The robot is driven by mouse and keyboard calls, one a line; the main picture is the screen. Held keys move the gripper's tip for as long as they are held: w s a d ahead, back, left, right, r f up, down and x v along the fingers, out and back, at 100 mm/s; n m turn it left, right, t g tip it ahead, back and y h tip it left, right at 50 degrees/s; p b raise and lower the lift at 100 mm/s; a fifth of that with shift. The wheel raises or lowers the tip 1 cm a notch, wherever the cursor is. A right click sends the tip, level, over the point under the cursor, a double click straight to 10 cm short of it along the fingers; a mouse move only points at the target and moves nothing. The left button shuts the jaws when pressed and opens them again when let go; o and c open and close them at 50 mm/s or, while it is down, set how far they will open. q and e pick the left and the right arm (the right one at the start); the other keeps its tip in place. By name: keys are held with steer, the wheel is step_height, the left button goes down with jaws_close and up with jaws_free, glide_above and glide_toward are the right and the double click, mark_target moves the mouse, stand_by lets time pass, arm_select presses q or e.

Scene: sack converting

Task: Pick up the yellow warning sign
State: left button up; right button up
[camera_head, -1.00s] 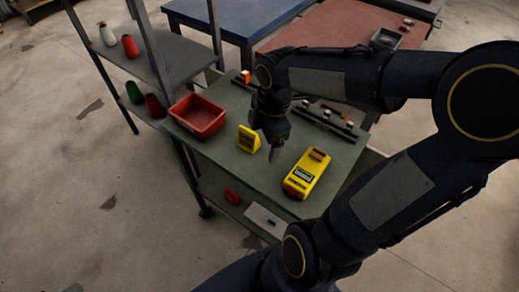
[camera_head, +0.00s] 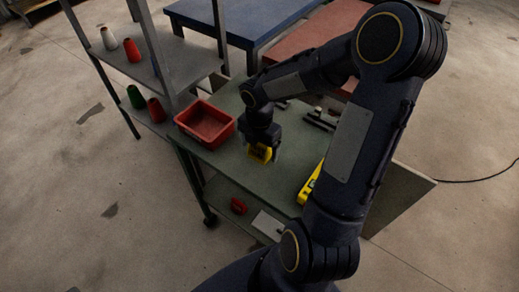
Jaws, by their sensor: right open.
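The yellow warning sign (camera_head: 260,153) stands on the green cart top (camera_head: 228,160), right of the red bin. My right gripper (camera_head: 261,148) points down directly over the sign, its fingers around or beside the sign's upper part. The gripper is open; whether the fingers touch the sign cannot be made out. The gripper hides the top of the sign. My left gripper is not in view.
A red bin (camera_head: 205,124) sits left of the sign. A yellow device (camera_head: 310,185) lies to the right, partly hidden by my arm. A grey shelf (camera_head: 182,62) with several thread cones stands at the left. The lower cart shelf holds a red item (camera_head: 238,206).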

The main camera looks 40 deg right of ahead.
steer(key=shift+c, duration=0.3)
steer(key=c, duration=1)
